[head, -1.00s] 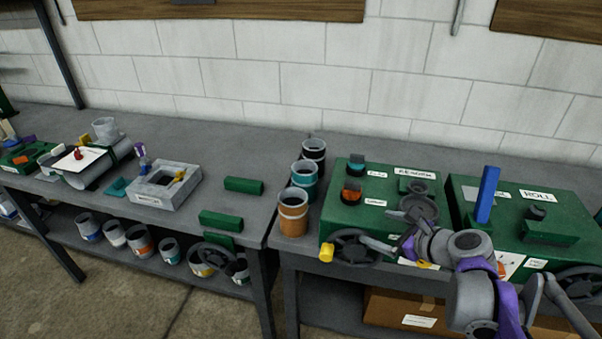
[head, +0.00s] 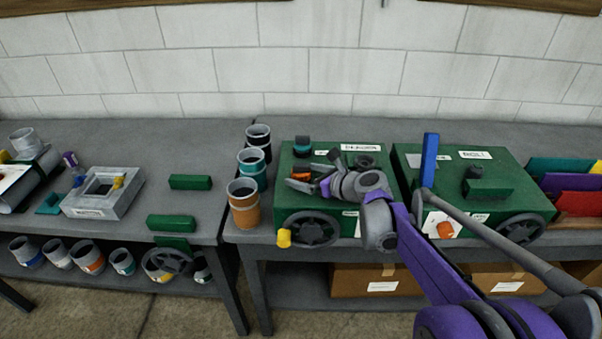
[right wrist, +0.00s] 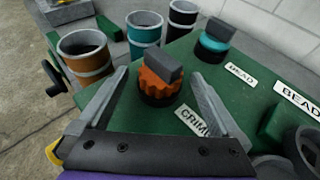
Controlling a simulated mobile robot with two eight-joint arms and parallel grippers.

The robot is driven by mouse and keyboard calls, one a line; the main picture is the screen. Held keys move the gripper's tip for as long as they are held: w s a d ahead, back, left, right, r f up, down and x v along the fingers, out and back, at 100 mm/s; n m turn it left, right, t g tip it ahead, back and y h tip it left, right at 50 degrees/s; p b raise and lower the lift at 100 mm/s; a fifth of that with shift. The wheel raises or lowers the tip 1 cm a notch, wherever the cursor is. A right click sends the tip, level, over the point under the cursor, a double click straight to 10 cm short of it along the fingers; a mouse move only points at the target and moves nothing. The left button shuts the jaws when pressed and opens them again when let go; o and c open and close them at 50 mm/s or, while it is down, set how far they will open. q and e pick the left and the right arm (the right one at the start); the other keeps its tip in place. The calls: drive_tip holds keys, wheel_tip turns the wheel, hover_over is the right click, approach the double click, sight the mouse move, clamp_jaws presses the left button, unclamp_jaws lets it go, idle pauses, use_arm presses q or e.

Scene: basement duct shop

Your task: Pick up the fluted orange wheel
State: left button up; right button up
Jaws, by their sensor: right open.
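The fluted orange wheel (right wrist: 157,86) stands on a green machine top in the right wrist view, with a dark base and a grey block on top of it. Its orange edge also shows in the head view (head: 319,167), partly hidden by my gripper. My right gripper (head: 299,179) is open over the left green box. In the right wrist view its two fingers lie on either side of the wheel, with gaps between. I cannot tell how far the fingertips are above the green top. My left gripper is not in view.
A teal wheel (right wrist: 212,45) stands behind the orange one. Orange (head: 243,204), teal (head: 252,168) and black (head: 259,140) cans stand left of the green box (head: 291,207). A handwheel with a yellow knob (head: 284,238) sticks out of its front. A blue upright lever (head: 429,160) stands to the right.

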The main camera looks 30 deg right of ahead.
drive_tip(key=shift+x, duration=1.1)
drive_tip(key=shift+s, duration=0.1)
drive_tip(key=shift+c, duration=0.2)
drive_tip(key=c, duration=1.5)
